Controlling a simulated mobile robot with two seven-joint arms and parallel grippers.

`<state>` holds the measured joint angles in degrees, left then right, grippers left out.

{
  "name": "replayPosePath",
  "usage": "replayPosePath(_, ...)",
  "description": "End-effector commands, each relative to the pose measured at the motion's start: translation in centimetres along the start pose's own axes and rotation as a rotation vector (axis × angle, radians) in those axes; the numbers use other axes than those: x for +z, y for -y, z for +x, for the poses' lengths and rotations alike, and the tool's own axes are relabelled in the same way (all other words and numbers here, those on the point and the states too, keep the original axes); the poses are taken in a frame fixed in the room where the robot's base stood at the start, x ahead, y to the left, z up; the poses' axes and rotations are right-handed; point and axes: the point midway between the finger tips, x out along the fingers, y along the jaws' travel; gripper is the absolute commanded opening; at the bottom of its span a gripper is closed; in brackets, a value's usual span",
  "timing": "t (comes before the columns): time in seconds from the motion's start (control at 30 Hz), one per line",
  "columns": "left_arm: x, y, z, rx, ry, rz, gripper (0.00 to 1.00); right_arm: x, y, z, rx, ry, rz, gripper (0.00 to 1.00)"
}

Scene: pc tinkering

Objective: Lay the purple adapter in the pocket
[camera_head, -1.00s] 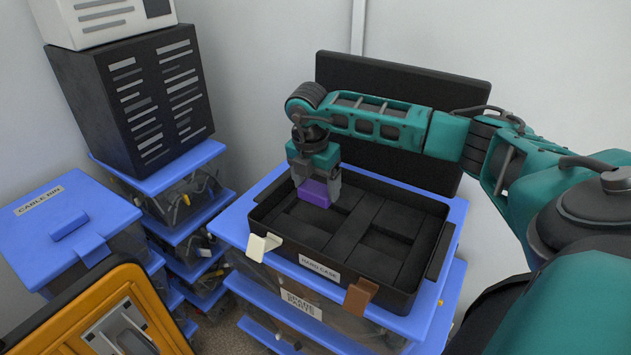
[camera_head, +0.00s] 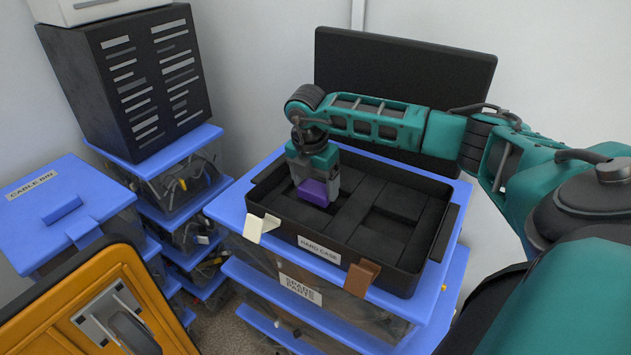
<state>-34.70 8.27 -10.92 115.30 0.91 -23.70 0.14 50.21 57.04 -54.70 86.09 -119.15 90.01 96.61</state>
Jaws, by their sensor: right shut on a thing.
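The purple adapter (camera_head: 313,192) is a small block held in my right gripper (camera_head: 315,185), which points down over the back left part of the hard case. The right gripper is shut on it. The hard case (camera_head: 318,250) is a black open tray with several dark pockets, labelled on its front wall. The adapter is at or just above the back left pocket; I cannot tell whether it touches the floor of it. The gripper and adapter hide part of that pocket. My left gripper is not in view.
The case's black lid (camera_head: 400,85) stands open behind it. The case sits on a blue-lidded bin (camera_head: 237,212). Stacked bins and a black box (camera_head: 140,85) stand left, an orange panel (camera_head: 75,310) front left.

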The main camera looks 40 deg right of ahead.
Motion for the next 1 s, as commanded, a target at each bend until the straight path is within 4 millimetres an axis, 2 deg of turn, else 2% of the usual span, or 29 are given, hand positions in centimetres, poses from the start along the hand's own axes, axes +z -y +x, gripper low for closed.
replayPosePath(0.6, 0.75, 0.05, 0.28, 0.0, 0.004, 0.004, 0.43, -0.13, -0.01, 0.82, 0.0, 0.0, 0.0, 0.47)
replayPosePath(0.63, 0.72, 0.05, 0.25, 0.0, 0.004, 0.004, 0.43, -0.12, -0.01, 0.78, 0.0, 0.0, 0.0, 0.81)
replayPosePath(0.83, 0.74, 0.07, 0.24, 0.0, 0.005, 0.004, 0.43, -0.12, -0.01, 0.75, 0.0, 0.0, 0.0, 1.0)
replayPosePath(1.0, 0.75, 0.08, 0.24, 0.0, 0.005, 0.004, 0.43, -0.12, 0.01, 0.77, 0.0, 0.0, 0.0, 1.0)
